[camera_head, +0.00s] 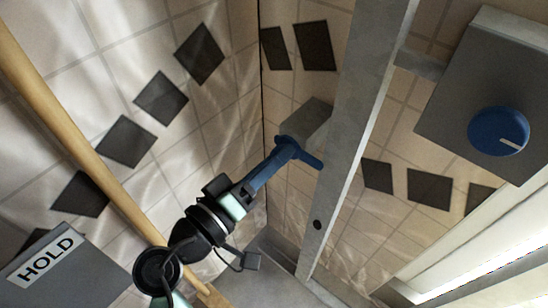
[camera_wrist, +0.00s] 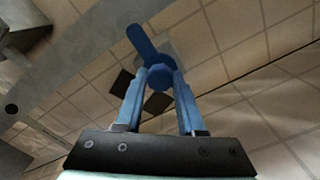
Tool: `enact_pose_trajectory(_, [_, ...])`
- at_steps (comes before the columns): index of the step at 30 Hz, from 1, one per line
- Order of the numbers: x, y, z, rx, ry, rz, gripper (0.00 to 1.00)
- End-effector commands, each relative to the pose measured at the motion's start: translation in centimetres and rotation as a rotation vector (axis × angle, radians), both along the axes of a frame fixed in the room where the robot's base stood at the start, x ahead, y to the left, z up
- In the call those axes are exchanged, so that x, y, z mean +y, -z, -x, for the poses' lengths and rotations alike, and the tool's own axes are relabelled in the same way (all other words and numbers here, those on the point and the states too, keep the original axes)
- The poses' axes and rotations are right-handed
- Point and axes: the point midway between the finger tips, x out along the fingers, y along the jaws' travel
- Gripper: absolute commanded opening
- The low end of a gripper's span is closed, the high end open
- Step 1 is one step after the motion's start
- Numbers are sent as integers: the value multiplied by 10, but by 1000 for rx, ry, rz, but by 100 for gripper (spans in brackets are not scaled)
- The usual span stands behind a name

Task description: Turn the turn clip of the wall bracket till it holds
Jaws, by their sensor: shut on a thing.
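The turn clip (camera_head: 312,160) is a blue lever with a round hub, on the grey block of the wall bracket (camera_head: 309,122). In the wrist view the turn clip (camera_wrist: 142,42) points up and slightly left from its hub. My gripper (camera_head: 280,153) reaches it from the lower left with blue fingers. In the wrist view my gripper (camera_wrist: 159,80) is shut on the clip's hub, a finger on each side. In the head view the lever's free end points lower right, towards a long grey upright (camera_head: 352,120). I cannot tell whether they touch.
A grey box with a blue knob (camera_head: 498,131) is at the right. A wooden pole (camera_head: 75,130) crosses the left side. Tiled walls with dark tiles stand behind.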

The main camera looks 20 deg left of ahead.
Motion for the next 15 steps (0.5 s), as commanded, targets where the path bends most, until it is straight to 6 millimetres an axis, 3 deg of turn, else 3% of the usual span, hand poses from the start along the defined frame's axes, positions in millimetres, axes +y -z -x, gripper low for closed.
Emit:
enact_pose_trajectory(3, [0, 1, 0, 1, 0, -3, 0])
enact_pose_trajectory(4, [0, 1, 0, 1, 0, -3, 43])
enact_pose_trajectory(8, [0, 1, 0, 1, -1, -2, 67])
enact_pose_trajectory(15, [0, 0, 0, 1, -1, 0, 68])
